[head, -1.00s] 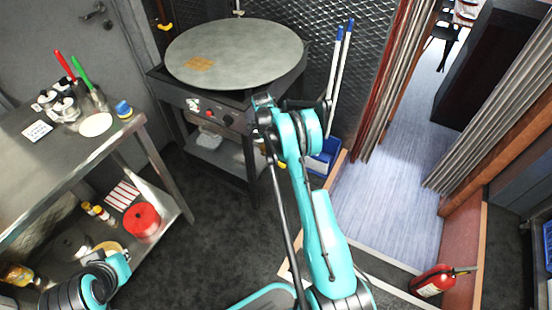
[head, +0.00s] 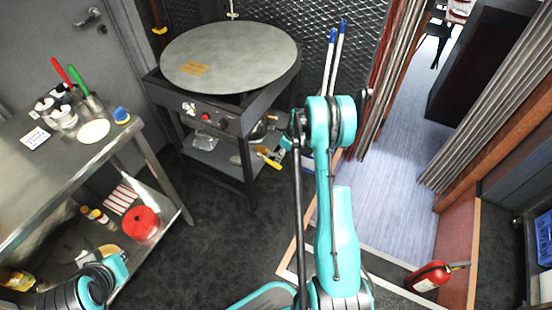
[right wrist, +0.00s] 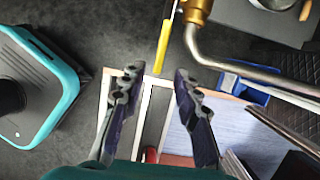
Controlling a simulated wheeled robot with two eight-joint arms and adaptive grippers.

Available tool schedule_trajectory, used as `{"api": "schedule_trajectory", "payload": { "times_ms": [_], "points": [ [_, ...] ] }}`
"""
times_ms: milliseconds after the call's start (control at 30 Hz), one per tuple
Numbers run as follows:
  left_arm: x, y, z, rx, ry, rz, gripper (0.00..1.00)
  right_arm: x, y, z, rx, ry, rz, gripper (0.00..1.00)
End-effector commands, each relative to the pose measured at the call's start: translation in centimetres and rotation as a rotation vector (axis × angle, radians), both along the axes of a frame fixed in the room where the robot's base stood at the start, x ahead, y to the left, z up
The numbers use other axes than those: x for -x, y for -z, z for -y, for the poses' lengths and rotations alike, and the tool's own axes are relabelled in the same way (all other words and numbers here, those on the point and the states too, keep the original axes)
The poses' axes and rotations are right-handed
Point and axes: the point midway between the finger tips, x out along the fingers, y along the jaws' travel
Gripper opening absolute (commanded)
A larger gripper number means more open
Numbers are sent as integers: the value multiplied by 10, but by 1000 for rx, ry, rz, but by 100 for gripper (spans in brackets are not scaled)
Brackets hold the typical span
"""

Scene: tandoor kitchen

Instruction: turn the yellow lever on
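The yellow lever (head: 269,157) shows in the head view low at the right side of the griddle stand, left of my right arm. In the right wrist view the long yellow lever (right wrist: 164,46) points down the picture from a brass valve (right wrist: 198,10) on a metal pipe. My right gripper (right wrist: 157,86) is open and empty, its fingers spread. The lever's free end is just beyond the fingertips, roughly in line with the gap; I see no clear contact. In the head view my right arm mostly hides this gripper. My left gripper is not in view; only part of that arm shows.
The griddle stand (head: 223,121) carries a large round plate (head: 232,56). A steel table (head: 45,170) with jars and utensils stands left. A blue bin (right wrist: 245,84) is beyond the gripper. Floor between table and stand is clear.

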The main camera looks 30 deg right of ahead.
Motion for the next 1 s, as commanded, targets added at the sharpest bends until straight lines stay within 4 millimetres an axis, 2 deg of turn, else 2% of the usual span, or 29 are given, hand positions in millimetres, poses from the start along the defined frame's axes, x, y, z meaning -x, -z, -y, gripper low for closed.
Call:
{"api": "schedule_trajectory", "payload": {
  "times_ms": [67,167,600,733,1000],
  "points": [
    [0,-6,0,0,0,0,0,7,-5,3,-26,12,71,32],
    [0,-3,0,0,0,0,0,8,-2,3,-39,17,110,32],
    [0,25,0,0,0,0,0,-14,60,-10,-38,16,110,32],
    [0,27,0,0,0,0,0,-17,66,-12,-39,16,109,32],
    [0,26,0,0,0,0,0,-17,66,-12,-39,16,109,32]
  ]
}}
